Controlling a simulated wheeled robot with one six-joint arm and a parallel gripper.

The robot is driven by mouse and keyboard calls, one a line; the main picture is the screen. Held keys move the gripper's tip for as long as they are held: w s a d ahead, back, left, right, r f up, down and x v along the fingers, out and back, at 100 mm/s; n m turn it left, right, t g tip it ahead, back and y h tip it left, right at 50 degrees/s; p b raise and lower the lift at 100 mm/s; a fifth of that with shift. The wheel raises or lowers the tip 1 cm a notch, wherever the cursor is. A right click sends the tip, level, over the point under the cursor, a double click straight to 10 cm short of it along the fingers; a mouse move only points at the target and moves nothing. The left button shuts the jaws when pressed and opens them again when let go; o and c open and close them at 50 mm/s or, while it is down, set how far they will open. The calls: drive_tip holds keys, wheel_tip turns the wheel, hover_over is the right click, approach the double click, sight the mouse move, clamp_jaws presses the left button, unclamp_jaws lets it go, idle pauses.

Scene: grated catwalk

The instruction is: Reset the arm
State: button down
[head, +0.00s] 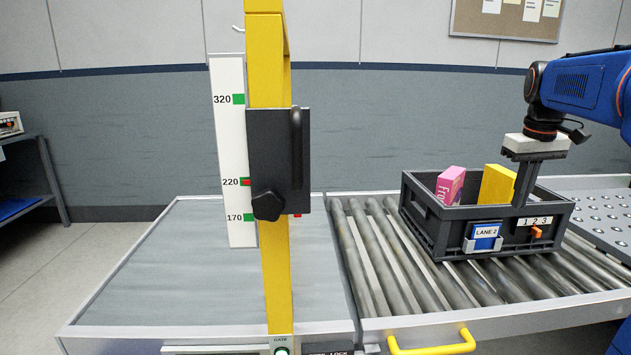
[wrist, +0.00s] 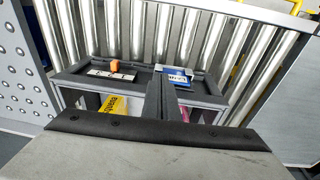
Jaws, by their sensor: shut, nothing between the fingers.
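My gripper (head: 520,203) is on the right in the head view, pointing down over a dark grey crate (head: 435,228). Its dark fingers are together with nothing between them. In the wrist view the closed fingers (wrist: 160,86) reach toward the crate's labelled rim (wrist: 130,68). I cannot tell whether they touch the rim. A pink box (head: 450,187) and a yellow box (head: 497,184) stand in the crate. The yellow box also shows in the wrist view (wrist: 112,106), left of the fingers; the pink one is mostly hidden there.
The crate, with its blue "LANE 2" card (head: 485,234) and orange slider (head: 537,232), sits on a roller conveyor (head: 375,250). A yellow post (head: 276,250) with a black carriage (head: 290,160) stands left, before a height scale (head: 231,150). A flat grey bed (head: 160,270) is clear.

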drive_tip(key=s+a+f+t, duration=0.2)
drive_tip(key=s+a+f, duration=0.5)
drive_tip(key=s+a, duration=0.5)
drive_tip(key=s+a+f+t, duration=0.1)
drive_tip(key=s+a+f, duration=0.8)
drive_tip(key=s+f, duration=0.3)
drive_tip(key=shift+s+f+y, duration=0.3)
drive_tip(key=shift+f, duration=0.5)
